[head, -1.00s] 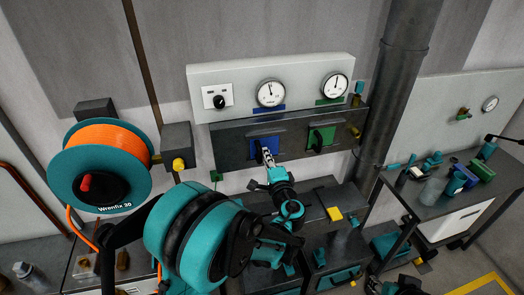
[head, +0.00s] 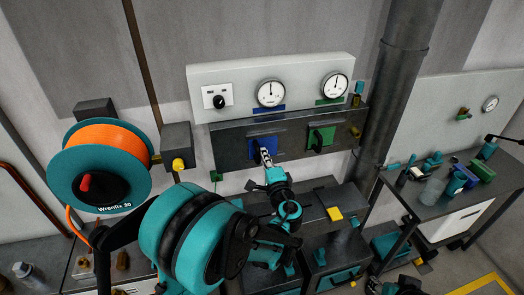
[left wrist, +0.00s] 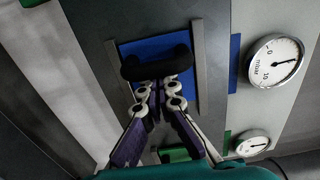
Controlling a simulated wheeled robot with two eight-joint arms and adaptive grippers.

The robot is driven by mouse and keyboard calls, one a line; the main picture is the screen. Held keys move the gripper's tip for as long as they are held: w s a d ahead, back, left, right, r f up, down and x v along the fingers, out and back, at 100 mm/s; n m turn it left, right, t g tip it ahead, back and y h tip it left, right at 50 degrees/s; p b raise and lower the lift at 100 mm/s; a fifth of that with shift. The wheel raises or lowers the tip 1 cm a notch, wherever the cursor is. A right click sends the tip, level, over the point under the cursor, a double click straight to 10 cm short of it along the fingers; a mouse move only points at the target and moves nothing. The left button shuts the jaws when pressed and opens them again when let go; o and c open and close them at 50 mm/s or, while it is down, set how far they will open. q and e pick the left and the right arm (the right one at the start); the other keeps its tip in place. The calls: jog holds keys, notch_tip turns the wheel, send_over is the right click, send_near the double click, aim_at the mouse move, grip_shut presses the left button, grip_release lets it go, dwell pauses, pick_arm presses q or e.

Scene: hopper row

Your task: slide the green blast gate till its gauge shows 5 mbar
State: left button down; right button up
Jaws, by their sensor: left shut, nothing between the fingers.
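The green blast gate (head: 321,138) sits in the dark panel (head: 225,150) on the wall, with a dark handle on its face. The gauge (head: 335,86) above it has its needle pointing about straight up; its figures are too small to read. My left gripper (head: 265,157) is shut and empty, not at the green gate but at the blue gate (head: 263,145) to its left. In the left wrist view, the closed fingertips (left wrist: 157,85) are at the black handle (left wrist: 157,62) of the blue gate (left wrist: 140,48); contact is unclear. My right gripper is not clearly seen.
A second gauge (head: 271,93) hangs above the blue gate, its needle near upright. A hose reel (head: 99,165) is at the left. A dark bench (head: 310,205) stands below the panel, and a pipe (head: 400,80) rises to the right.

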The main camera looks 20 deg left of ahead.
pick_arm(q)
jog(key=d+v, duration=0.1)
jog(key=v, duration=0.7)
jog(key=shift+w+b, duration=0.4)
jog(key=shift+b, duration=0.05)
dwell(0.3)
